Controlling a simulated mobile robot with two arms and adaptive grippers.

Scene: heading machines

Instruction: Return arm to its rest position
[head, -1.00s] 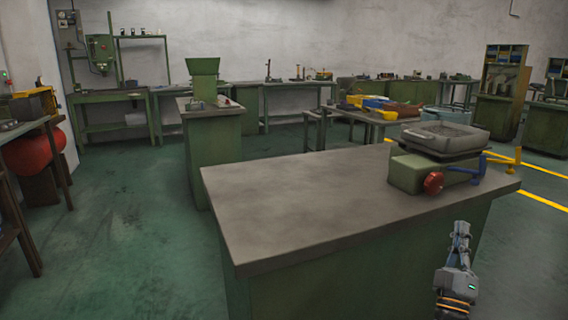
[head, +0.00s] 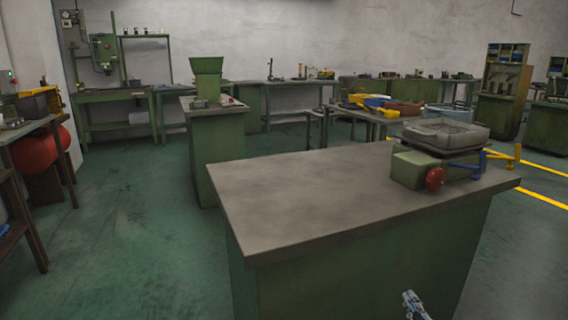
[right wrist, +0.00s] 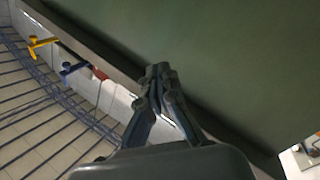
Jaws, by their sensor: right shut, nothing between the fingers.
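My right gripper (head: 412,298) shows at the bottom edge of the head view, low in front of the green side of the near workbench (head: 290,215). Its fingers are together with nothing between them. In the right wrist view my right gripper (right wrist: 160,72) also appears closed and empty, with the bench's green side (right wrist: 225,60) beyond it. My left gripper is not in view.
On the near bench's right end stands a green machine (head: 408,168) with a grey tray (head: 445,134), a red knob (head: 435,178), and blue and yellow levers (head: 503,155) sticking out. Open green floor (head: 130,230) lies left of the bench.

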